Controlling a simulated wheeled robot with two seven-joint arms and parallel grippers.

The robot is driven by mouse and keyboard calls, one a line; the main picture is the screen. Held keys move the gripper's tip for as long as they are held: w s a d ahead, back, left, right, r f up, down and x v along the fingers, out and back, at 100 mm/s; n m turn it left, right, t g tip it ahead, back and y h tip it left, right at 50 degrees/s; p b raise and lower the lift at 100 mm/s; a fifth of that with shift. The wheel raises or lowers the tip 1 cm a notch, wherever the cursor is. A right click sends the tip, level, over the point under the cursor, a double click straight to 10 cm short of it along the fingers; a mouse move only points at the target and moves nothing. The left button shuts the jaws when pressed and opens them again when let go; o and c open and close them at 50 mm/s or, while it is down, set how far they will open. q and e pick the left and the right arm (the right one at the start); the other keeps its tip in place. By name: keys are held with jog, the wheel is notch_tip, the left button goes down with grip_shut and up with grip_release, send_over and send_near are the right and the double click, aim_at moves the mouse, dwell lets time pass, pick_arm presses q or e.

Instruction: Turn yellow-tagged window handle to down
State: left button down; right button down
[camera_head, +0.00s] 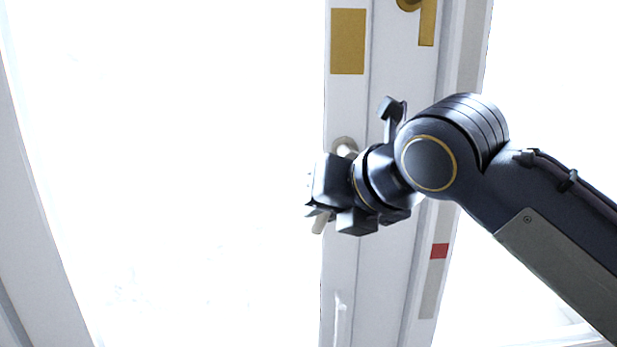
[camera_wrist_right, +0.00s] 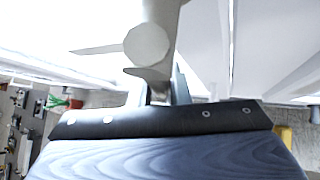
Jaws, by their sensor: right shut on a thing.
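A silver window handle (camera_head: 345,146) sits on the white window frame, below a yellow-gold tag (camera_head: 347,41). Its lever runs down behind my right gripper, and its tip (camera_head: 320,222) shows below, slanting down and a little left. My right gripper (camera_head: 328,212) is shut on this lever. In the right wrist view the pale grey handle (camera_wrist_right: 150,42) fills the top middle, between the fingers of my right gripper (camera_wrist_right: 158,90). Part of the lever is hidden by the gripper. My left gripper is not in view.
A gold handle (camera_head: 427,22) hangs down on the frame at the upper right. A red tag (camera_head: 439,251) is on the frame at the lower right. A thin white handle (camera_head: 340,316) is low on the frame. Bright glass panes lie on both sides.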

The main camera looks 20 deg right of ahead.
jog(key=shift+s+d+f+n+g+h+p, duration=0.25)
jog(key=shift+d+n+h+p, duration=0.2)
jog(key=shift+d+h+p, duration=0.3)
jog(key=shift+s+d+n+g+h+p, duration=0.15)
jog(key=shift+d+n+g+h+p, duration=0.3)
jog(key=shift+h+p, duration=0.35)
jog(key=shift+d, duration=0.15)
jog(key=c, duration=1.4)
grip_release()
jog(key=shift+o, duration=0.2)
jog(key=v, duration=0.7)
jog(key=shift+s+r, duration=0.2)
jog(key=shift+s, duration=0.15)
